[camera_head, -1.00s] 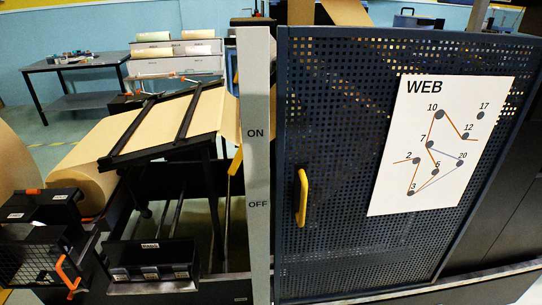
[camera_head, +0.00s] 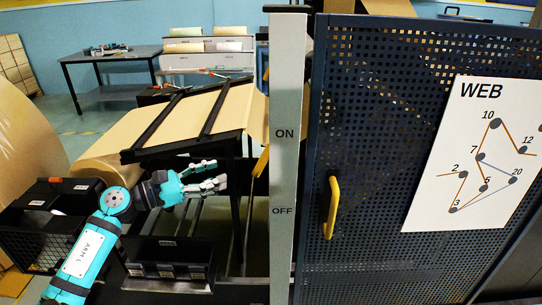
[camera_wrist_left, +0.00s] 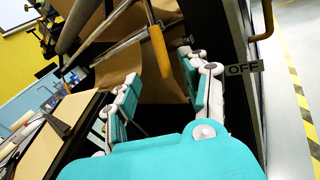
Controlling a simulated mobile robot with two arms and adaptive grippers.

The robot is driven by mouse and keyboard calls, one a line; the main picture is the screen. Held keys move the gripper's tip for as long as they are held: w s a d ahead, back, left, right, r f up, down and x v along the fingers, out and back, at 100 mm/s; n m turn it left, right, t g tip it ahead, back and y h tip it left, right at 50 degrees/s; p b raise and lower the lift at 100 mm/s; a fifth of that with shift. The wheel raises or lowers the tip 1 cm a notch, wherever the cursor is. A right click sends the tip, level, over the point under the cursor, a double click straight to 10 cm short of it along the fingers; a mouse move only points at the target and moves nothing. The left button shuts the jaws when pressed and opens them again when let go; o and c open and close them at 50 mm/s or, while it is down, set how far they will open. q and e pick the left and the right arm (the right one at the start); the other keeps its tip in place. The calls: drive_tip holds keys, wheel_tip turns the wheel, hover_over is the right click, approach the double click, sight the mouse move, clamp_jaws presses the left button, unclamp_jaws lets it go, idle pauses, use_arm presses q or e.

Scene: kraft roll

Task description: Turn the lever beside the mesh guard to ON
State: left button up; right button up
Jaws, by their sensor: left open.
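The mesh guard (camera_head: 375,130) is a dark perforated panel with a yellow handle (camera_head: 332,208). Beside it stands a pale post (camera_head: 285,165) marked ON above and OFF below. A yellow bar (camera_head: 261,161), apparently the lever, shows left of the post, partly hidden by it. In the left wrist view an orange-yellow grip (camera_wrist_left: 160,52) on a rod, likely this lever, lies ahead between the fingers; the OFF label (camera_wrist_left: 243,68) is to its right. My left gripper (camera_head: 220,173) is open, left of the post, fingers pointing toward it.
A slanted frame with brown paper (camera_head: 235,106) lies above and behind my left gripper. A black box (camera_head: 168,262) is below it and a mesh box (camera_head: 35,245) at left. A dark table (camera_head: 110,65) stands at the back.

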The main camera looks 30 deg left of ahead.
sight(261, 158)
use_arm(q)
drive_tip(key=p+x, duration=0.4)
drive_tip(key=x, duration=0.9)
drive_tip(key=shift+w, duration=0.25)
drive_tip(key=shift+w+d, duration=0.35)
drive_tip(key=shift+w, duration=0.15)
clamp_jaws()
